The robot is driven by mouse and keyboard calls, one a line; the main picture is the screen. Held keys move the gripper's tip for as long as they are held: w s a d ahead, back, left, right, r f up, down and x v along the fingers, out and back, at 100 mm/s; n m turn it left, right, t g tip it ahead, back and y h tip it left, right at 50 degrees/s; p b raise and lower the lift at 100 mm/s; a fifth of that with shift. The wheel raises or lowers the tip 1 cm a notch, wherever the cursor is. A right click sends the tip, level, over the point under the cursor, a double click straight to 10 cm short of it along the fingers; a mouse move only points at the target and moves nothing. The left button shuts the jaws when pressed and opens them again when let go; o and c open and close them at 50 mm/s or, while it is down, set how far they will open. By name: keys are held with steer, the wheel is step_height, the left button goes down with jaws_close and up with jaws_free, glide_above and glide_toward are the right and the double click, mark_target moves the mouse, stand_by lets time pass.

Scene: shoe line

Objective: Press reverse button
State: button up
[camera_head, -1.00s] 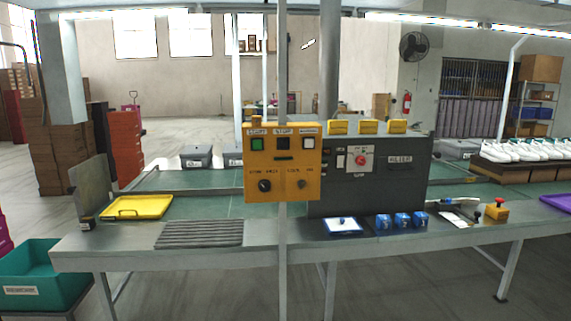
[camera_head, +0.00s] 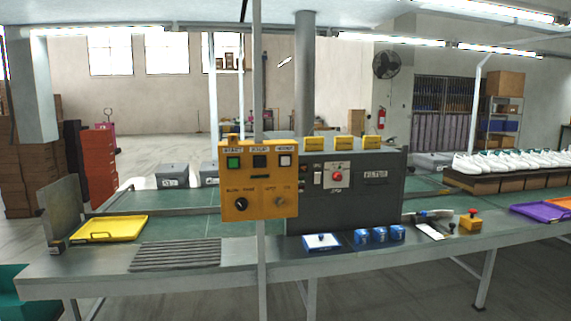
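A yellow control box (camera_head: 258,181) is mounted on a thin grey post at the front of the line. Its top row holds a green button (camera_head: 233,162), a dark button (camera_head: 259,161) and a white button (camera_head: 285,160). The labels above seem to read start, stop and a third word too small to read surely, over the white button. My gripper is not in view, and nothing touches the buttons.
A grey panel (camera_head: 361,187) with a red knob stands right of the box. The metal bench (camera_head: 110,273) bears a yellow tray (camera_head: 112,228), a ribbed mat (camera_head: 176,256), blue tins (camera_head: 379,234) and a yellow red-button box (camera_head: 470,221). White shoes (camera_head: 510,161) stand at right.

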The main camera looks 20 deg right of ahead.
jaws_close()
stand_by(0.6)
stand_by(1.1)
